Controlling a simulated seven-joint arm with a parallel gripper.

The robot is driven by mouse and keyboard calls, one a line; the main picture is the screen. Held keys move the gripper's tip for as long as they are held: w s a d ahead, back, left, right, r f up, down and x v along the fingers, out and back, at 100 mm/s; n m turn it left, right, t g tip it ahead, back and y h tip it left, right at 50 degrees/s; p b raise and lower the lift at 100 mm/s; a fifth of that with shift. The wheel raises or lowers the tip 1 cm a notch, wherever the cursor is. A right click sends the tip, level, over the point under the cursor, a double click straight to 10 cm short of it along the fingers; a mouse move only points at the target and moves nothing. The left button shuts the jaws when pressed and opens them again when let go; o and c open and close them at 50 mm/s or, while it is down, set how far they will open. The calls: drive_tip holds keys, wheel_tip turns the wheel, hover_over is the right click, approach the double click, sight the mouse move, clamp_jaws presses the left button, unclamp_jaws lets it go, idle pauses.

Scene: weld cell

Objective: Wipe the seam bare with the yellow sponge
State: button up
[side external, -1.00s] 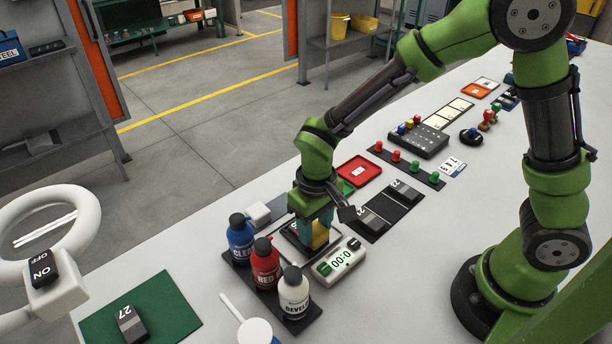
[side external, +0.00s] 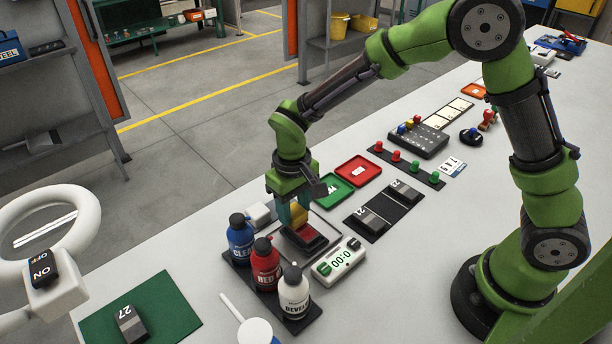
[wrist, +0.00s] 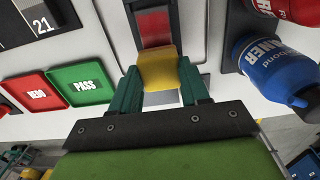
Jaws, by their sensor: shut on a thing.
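My gripper (side external: 291,216) is shut on the yellow sponge (side external: 299,215), which also shows between the fingers in the wrist view (wrist: 158,72). The sponge is at the back left end of a dark workpiece (side external: 318,243). A red coating (side external: 309,233) covers part of the workpiece's top and also shows just past the sponge in the wrist view (wrist: 155,28). The workpiece lies in a shallow grey tray (side external: 329,229). I cannot tell whether the sponge touches it. The seam itself is not visible.
Blue cleaner (side external: 240,240), red (side external: 265,265) and white developer (side external: 293,292) bottles stand close in a dark rack. A timer (side external: 339,260) sits right of the tray. A white block (side external: 258,214) is left of the gripper. Green PASS (side external: 333,192) and red REDO (side external: 358,170) trays lie behind.

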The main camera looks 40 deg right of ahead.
sight(294, 211)
drive_tip(key=shift+r, duration=3.85)
